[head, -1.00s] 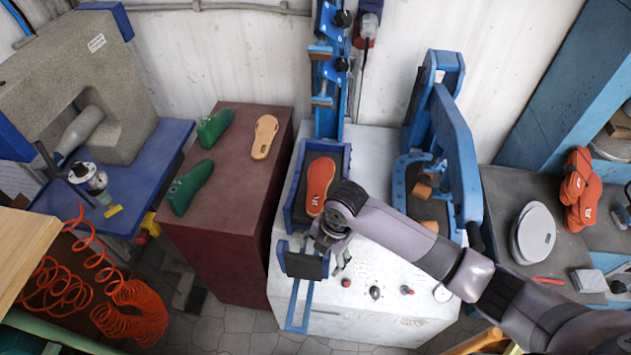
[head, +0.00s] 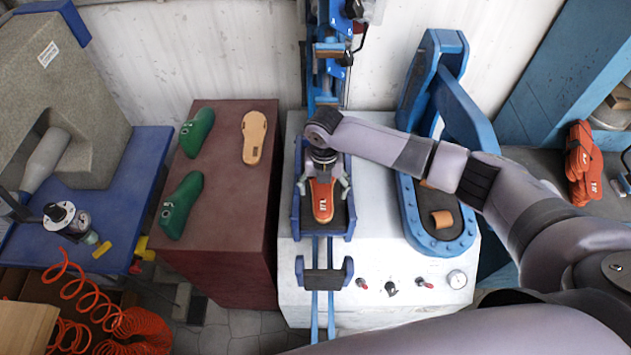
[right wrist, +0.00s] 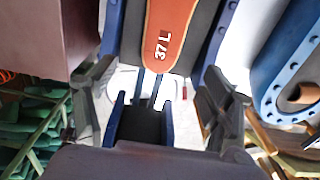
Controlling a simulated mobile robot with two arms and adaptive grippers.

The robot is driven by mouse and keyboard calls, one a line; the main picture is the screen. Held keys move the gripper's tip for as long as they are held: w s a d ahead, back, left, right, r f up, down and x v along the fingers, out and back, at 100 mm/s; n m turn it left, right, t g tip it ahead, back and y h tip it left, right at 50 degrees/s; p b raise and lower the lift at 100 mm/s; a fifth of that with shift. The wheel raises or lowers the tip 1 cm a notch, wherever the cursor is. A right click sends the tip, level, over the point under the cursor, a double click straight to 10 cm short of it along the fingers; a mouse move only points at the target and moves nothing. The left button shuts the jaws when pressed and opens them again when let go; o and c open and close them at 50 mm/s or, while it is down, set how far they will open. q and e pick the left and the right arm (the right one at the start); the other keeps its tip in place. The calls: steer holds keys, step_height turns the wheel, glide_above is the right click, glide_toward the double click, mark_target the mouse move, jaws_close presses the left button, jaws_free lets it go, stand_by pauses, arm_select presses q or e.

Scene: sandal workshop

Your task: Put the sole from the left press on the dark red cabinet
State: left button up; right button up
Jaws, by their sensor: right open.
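The orange-red sole (head: 322,203) lies in the tray of the left press (head: 298,222). In the right wrist view the sole (right wrist: 170,35) shows the mark "37 L". My right gripper (head: 323,188) is over the sole in the head view, with one finger on each side of it. Its fingers (right wrist: 160,105) are spread wide and hold nothing. The gripper and wrist hide the sole's far part in the head view. The dark red cabinet (head: 225,180) stands left of the press. My left gripper is not in view.
On the cabinet top lie two green shoe lasts (head: 196,132) (head: 181,205) and a tan sole (head: 254,138). The cabinet's front middle is bare. The blue right press (head: 439,235) stands right of the tray. Orange soles (head: 583,165) lie at the far right.

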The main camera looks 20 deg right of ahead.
mark_target(324, 208)
steer(key=b, duration=0.1)
steer(key=s+f, duration=0.1)
steer(key=f+b, duration=0.1)
steer(key=shift+s+d+f+b, duration=0.15)
steer(key=shift+d+f+b, duration=0.1)
steer(key=shift+d+b, duration=0.05)
steer(key=f+b, duration=0.3)
steer(key=shift+w+a+f, duration=0.1)
steer(key=shift+w+f, duration=0.2)
steer(key=shift+s+f+b, duration=0.1)
steer(key=shift+f+b, duration=0.2)
steer(key=shift+f, duration=0.05)
steer(key=shift+f+b, duration=0.4)
steer(key=shift+f, duration=0.45)
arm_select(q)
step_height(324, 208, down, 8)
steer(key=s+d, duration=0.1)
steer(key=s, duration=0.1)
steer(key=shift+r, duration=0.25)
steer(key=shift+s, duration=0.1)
arm_select(e)
steer(key=c, duration=1.2)
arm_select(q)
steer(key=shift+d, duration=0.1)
arm_select(e)
steer(key=shift+r, duration=0.1)
